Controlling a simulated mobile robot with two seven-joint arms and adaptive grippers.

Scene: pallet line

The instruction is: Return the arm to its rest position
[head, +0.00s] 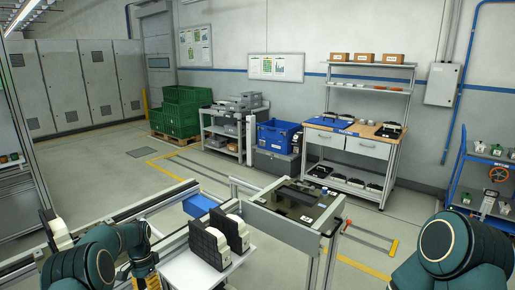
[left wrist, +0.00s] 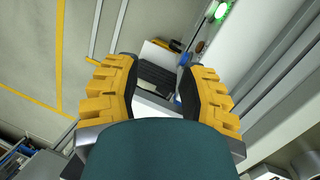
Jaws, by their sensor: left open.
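My left arm comes in at the lower left of the head view, dark green and bent. The yellow part of my left gripper (head: 146,278) shows at the bottom edge, left of a small white table (head: 190,272). In the left wrist view the two yellow fingers of my left gripper (left wrist: 160,68) stand apart with nothing held between them. A dark ribbed object (left wrist: 155,78) on a white surface shows beyond the gap. My right arm (head: 460,250) is at the lower right; its gripper is out of view.
Two black-and-white units (head: 209,245) stand on the white table close to my left gripper. A blue box (head: 199,205) sits behind them by the rails. A grey workstation (head: 290,232) stands to their right. A blue cart (head: 480,180) is at far right. Open floor lies at left.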

